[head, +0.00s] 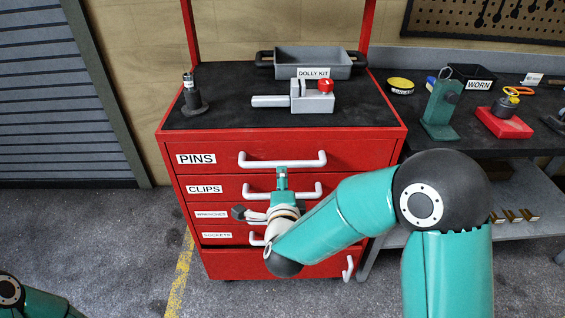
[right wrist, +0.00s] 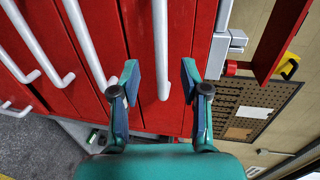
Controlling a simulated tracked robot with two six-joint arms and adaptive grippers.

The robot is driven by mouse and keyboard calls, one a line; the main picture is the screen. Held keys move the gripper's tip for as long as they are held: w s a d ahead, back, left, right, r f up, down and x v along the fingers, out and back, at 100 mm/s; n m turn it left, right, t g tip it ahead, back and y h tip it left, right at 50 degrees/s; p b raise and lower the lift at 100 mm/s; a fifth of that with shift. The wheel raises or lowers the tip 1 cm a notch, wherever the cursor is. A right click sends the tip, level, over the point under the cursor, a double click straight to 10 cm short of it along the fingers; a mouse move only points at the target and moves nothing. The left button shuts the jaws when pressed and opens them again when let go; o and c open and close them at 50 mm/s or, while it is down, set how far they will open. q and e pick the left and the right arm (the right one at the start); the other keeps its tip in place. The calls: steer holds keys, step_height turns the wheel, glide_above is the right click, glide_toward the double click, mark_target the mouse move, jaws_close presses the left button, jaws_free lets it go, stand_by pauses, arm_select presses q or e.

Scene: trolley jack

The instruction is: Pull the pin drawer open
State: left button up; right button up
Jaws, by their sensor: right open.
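The pin drawer, labelled PINS (head: 196,159), is the top drawer of the red trolley in the head view and sits shut, flush with the front. Its white bar handle (head: 297,160) runs across the drawer face. My right gripper (head: 282,178) is in front of the trolley, around the height of this handle and just below it in the picture. In the right wrist view my right gripper (right wrist: 160,77) is open, and the white handle (right wrist: 160,45) shows between its two fingertips, with clear gaps on both sides. Whether it reaches depth-wise around the bar is unclear. My left gripper is out of view.
Below are the CLIPS drawer (head: 230,189) and lower drawers; the bottom one (head: 325,263) appears to stand out. A grey tray (head: 309,62) and a grey tool with a red knob (head: 311,97) stand on top. A workbench (head: 450,145) is at right.

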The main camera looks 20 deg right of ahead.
mark_target(281, 164)
steer(key=p+x, duration=0.1)
steer(key=x, duration=0.8)
steer(key=shift+f, duration=0.1)
jaws_close()
